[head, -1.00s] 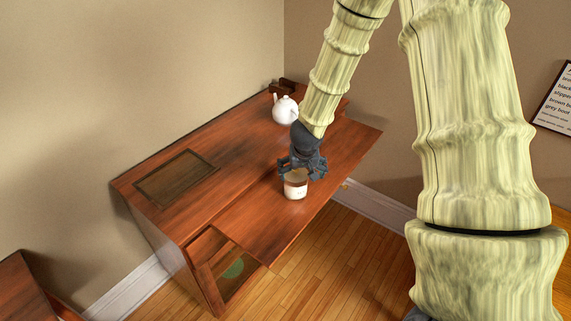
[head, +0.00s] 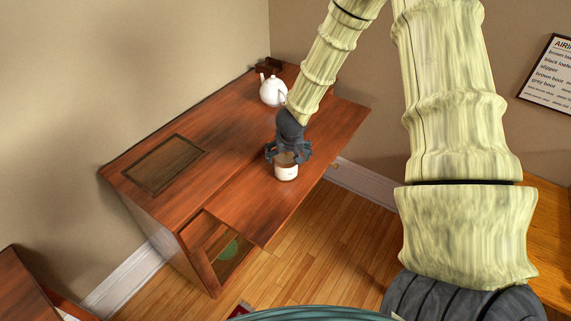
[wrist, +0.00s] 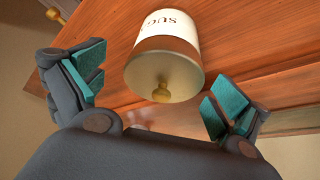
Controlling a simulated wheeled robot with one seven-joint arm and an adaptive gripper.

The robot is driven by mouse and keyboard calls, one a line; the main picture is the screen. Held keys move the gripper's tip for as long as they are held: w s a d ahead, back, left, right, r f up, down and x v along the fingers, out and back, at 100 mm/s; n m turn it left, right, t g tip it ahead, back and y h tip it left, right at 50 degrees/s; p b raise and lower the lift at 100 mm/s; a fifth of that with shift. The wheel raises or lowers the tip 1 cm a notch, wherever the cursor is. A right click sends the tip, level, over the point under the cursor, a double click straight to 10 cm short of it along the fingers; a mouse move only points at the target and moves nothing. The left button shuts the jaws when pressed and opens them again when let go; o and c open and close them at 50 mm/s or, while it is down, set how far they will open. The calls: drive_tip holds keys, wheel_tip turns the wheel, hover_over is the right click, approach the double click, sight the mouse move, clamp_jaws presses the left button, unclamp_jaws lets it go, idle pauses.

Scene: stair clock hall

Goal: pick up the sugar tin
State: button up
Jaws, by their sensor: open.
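The sugar tin (head: 286,173) stands upright on the wooden desk (head: 235,205), near its front edge. In the wrist view the sugar tin (wrist: 170,55) shows a white label with the letters "SUG", a tan lid and a small brass knob. My gripper (head: 288,157) is just above the tin in the head view and hides part of its top. In the wrist view my gripper (wrist: 150,95) is open, with one teal-padded finger on each side of the lid and a gap on both sides. Nothing is held.
A white teapot (head: 273,91) stands behind my gripper on the desk. A dark inset panel (head: 165,163) lies at the desk's left. A compartment with a green round thing (head: 230,249) shows at the front. The desk top left of the tin is clear.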

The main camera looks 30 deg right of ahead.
drive_tip(key=shift+s+f, duration=0.2)
drive_tip(key=shift+f, duration=0.05)
drive_tip(key=shift+w+a+f, duration=0.1)
drive_tip(key=shift+w+f, duration=0.05)
drive_tip(key=shift+f, duration=0.25)
drive_tip(key=shift+w+f+p, duration=0.35)
drive_tip(key=shift+w+f, duration=0.3)
drive_tip(key=shift+f, duration=0.55)
drive_tip(key=shift+s+d, duration=0.1)
drive_tip(key=shift+d, duration=0.1)
drive_tip(key=shift+a+f, duration=0.1)
drive_tip(key=shift+f, duration=0.05)
drive_tip(key=c, duration=1.4)
drive_tip(key=shift+r, duration=0.2)
